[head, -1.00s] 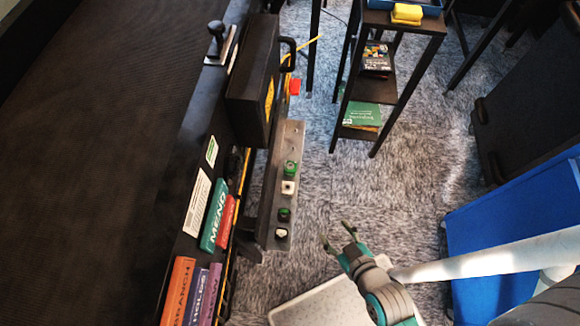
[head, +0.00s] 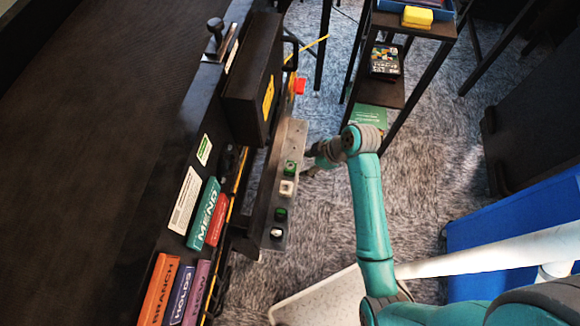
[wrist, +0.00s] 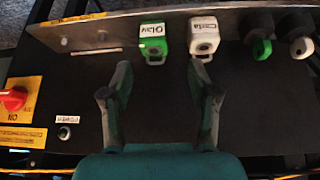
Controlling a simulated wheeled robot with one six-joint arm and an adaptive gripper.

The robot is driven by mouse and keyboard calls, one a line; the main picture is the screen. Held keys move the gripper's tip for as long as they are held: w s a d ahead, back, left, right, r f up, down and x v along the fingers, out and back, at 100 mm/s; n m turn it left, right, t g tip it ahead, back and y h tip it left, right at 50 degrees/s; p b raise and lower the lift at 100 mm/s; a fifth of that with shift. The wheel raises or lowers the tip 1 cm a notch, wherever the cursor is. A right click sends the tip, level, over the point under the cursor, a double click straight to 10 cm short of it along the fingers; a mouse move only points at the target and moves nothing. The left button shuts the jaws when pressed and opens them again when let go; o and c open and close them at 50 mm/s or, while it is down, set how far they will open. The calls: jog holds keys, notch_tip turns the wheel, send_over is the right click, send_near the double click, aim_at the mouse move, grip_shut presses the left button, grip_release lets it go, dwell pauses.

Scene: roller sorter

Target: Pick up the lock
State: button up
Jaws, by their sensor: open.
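Several locks sit in a row on a grey metal strip (head: 284,150) on the side of the black machine. In the wrist view there are a green lock (wrist: 153,46) with a label reading "Olav" and a white lock (wrist: 203,42) with a label I cannot read surely. Further right are two black pieces with green (wrist: 262,50) and white (wrist: 302,47) parts. My gripper (wrist: 158,85) is open and empty, its fingertips below the green and white locks and apart from them. In the head view my gripper (head: 312,160) is just right of the strip, partly hidden by my arm.
A red switch (wrist: 14,98) and a power keyhole (wrist: 63,132) are on the black panel at left. A black case (head: 252,85) stands on the machine beyond the books (head: 207,215). A black shelf stand (head: 400,95) is at the back right.

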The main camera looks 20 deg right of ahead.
jog(key=w+r, duration=0.1)
send_over(290, 168)
jog(key=s+d, duration=0.2)
jog(key=d, duration=0.1)
jog(key=shift+n+g, duration=0.3)
jog(key=shift+n, duration=0.1)
jog(key=f, duration=0.4)
jog(key=shift+s+a+f, duration=0.1)
jog(key=shift+a+f, duration=0.1)
jog(key=shift+a, duration=0.05)
jog(key=shift+w+x, duration=0.15)
jog(key=shift+x, duration=1.25)
jog(key=shift+w+x, duration=0.2)
jog(key=shift+x, duration=1.25)
jog(key=shift+a+r, duration=0.1)
jog(key=shift+r, duration=0.15)
jog(key=shift+c, duration=0.2)
jog(key=c, duration=1)
jog(key=shift+r, duration=7.25)
